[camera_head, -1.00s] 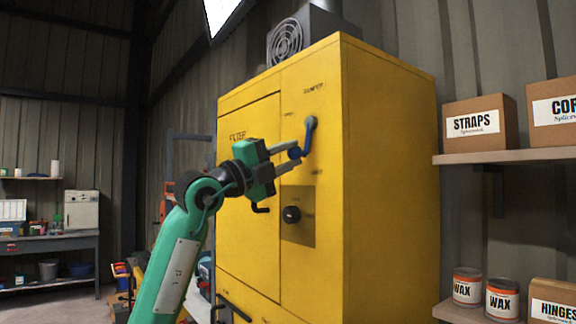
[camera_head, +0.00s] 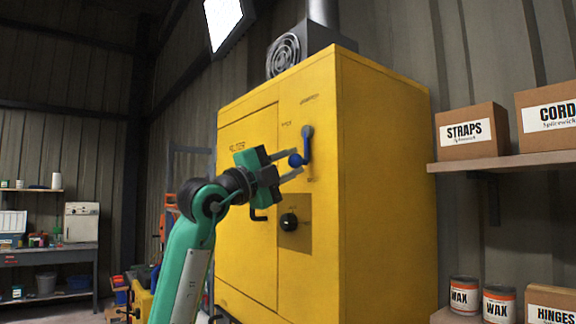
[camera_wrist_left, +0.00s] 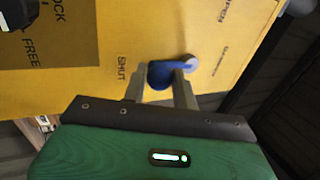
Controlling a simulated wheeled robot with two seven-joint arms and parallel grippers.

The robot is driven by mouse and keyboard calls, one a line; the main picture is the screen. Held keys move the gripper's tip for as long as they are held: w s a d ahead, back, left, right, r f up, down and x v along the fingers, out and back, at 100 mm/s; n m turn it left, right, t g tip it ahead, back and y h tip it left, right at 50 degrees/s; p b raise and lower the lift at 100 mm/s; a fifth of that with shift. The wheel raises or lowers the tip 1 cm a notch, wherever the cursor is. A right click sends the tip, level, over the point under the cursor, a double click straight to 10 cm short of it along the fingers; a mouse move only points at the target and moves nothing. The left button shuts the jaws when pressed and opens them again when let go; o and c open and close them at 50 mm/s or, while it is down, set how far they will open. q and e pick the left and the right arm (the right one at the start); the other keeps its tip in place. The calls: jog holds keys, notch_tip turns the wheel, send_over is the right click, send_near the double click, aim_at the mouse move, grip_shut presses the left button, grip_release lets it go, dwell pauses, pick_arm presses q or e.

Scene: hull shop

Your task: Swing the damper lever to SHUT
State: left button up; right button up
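The damper lever (camera_head: 307,147) is on the front of the yellow cabinet (camera_head: 390,180), near its upper right. It has a grey pivot and a blue handle, and hangs roughly straight down. In the left wrist view the lever (camera_wrist_left: 161,75) points from its pivot towards the printed word SHUT (camera_wrist_left: 121,68). My left gripper (camera_head: 297,161) has a finger on each side of the blue knob. In the left wrist view, the fingers (camera_wrist_left: 160,88) appear to touch the knob on both sides. My right gripper is not in view.
A black knob (camera_head: 289,222) on a dark plate sits below the lever. A fan unit (camera_head: 284,55) and duct top the cabinet. Shelves with boxes (camera_head: 470,130) and wax tins (camera_head: 465,295) are at the right. A workbench (camera_head: 50,250) stands far left.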

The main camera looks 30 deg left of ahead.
pick_arm(q)
jog(key=o, duration=0.3)
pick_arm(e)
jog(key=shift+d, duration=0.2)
pick_arm(q)
jog(key=shift+s, duration=0.1)
jog(key=b+v, duration=0.5)
jog(key=v, duration=0.8)
jog(key=shift+s+a, duration=0.15)
jog(key=shift+s, duration=0.1)
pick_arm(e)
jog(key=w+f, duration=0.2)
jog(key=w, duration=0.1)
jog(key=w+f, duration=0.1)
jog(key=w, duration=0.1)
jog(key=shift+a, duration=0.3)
pick_arm(q)
jog(key=shift+f, duration=0.1)
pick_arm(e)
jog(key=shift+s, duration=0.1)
